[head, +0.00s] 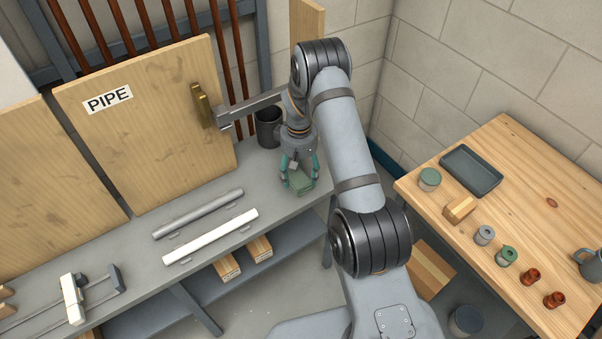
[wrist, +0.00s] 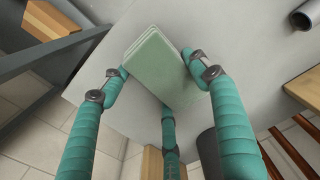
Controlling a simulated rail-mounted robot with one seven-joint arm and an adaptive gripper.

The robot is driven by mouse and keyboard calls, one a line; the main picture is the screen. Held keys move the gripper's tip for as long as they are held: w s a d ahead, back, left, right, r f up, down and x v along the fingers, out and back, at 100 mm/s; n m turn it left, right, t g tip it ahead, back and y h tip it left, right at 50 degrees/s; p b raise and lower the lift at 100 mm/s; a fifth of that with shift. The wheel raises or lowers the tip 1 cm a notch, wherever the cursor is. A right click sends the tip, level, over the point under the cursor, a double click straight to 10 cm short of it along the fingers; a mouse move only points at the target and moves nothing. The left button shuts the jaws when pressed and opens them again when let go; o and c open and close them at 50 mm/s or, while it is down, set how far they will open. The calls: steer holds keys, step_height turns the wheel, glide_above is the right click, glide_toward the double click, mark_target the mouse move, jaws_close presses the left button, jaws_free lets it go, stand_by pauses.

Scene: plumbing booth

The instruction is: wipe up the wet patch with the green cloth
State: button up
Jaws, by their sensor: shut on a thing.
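The green cloth (head: 302,183) is a folded pale-green pad at the right end of the grey bench. My gripper (head: 298,178) has teal fingers and is shut on the cloth, pointing down. In the wrist view the cloth (wrist: 162,66) sits between the three fingers of my gripper (wrist: 158,80), with the grey bench top behind it. I cannot tell whether the cloth touches the bench. I cannot make out the wet patch in either view.
A dark cup (head: 268,128) stands close behind my gripper. A grey pipe (head: 198,214) and a white pipe (head: 210,237) lie to the left on the bench (head: 140,238). A wooden table (head: 530,165) with a tray (head: 471,171) and small fittings is at right.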

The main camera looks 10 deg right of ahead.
steer(key=shift+a+r+p, duration=0.2)
steer(key=shift+r+p, duration=0.15)
steer(key=shift+r, duration=0.3)
steer(key=shift+a+r+p, duration=0.15)
steer(key=shift+r+p, duration=0.15)
steer(key=shift+r, duration=0.3)
steer(key=shift+s+d+r+p, duration=0.1)
steer(key=shift+d+r+p, duration=0.15)
steer(key=shift+r+p, duration=1.65)
steer(key=shift+r, duration=0.95)
